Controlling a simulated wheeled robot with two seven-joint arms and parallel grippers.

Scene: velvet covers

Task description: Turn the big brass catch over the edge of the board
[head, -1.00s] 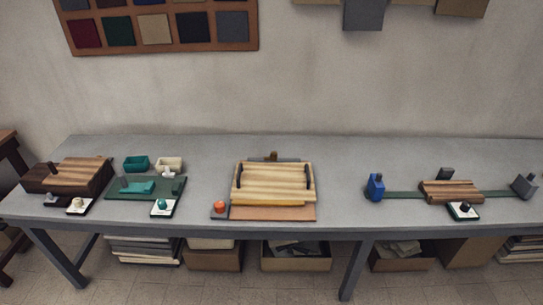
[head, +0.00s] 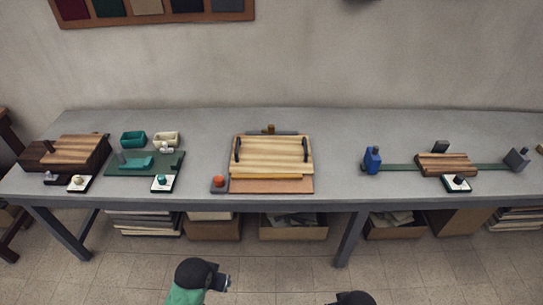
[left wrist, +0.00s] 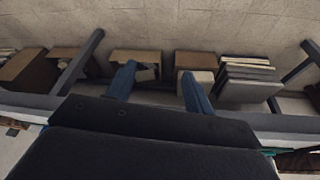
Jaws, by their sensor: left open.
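A pale striped wooden board (head: 271,155) with two dark handles lies on the middle of the grey table. A small brass-coloured piece (head: 269,129), which looks like the catch, stands at its far edge on a dark strip. Its exact shape and angle are too small to tell. My left gripper (head: 222,283) is low in the head view, in front of the table and well apart from the board. In the left wrist view its two blue fingers (left wrist: 158,84) are spread with nothing between them. Only a dark part of my right arm shows at the bottom edge.
A red knob on a grey block (head: 219,183) sits at the board's near left. Green trays (head: 133,139) and a dark wooden box (head: 65,153) are on the left, a striped block (head: 446,165) on the right. Bare table separates these groups. Boxes (head: 293,228) stand underneath.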

